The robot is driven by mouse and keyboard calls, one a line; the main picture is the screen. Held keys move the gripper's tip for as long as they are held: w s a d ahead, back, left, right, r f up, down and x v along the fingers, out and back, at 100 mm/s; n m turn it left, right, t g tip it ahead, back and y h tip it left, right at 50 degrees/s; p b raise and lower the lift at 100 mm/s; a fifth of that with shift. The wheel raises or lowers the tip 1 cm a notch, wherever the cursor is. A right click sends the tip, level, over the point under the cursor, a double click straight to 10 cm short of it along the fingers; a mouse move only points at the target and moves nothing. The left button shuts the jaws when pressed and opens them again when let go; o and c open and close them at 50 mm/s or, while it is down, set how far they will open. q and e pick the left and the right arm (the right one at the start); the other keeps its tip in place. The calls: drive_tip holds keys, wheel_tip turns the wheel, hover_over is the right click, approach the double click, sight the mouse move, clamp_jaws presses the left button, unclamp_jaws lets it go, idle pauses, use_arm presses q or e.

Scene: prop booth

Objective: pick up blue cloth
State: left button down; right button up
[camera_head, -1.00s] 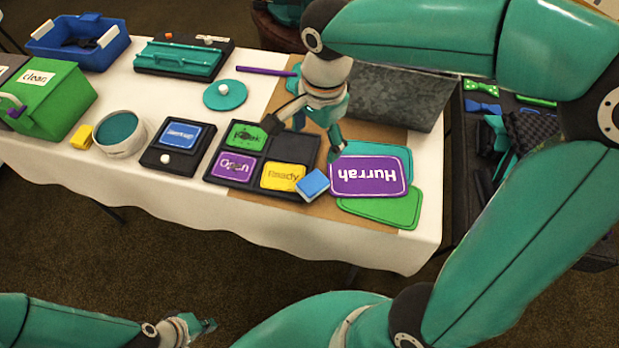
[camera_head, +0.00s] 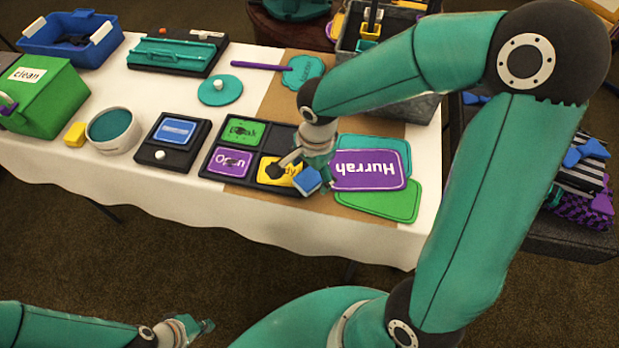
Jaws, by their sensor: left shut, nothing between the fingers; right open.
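A small blue piece with a pale side (camera_head: 307,181), which I take for the folded blue cloth, lies at the right front corner of the black sectioned tray (camera_head: 216,163), beside the purple "Hurrah" sign (camera_head: 368,172). My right gripper (camera_head: 303,174) is open just over it, one finger over the yellow card and the other near the sign. The fingers partly hide the piece, and I cannot tell whether they touch it. My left gripper (camera_head: 197,328) is shut and empty at the bottom, off the table.
Green boards (camera_head: 385,203) lie under the sign. A blue bin (camera_head: 70,40) is at the back left. White cloth between the pot and teal disc (camera_head: 220,90) is clear.

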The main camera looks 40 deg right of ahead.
wheel_tip(320, 180, down, 2)
drive_tip(key=shift+w+f, duration=0.1)
drive_tip(key=shift+f, duration=0.05)
drive_tip(key=c, duration=1.1)
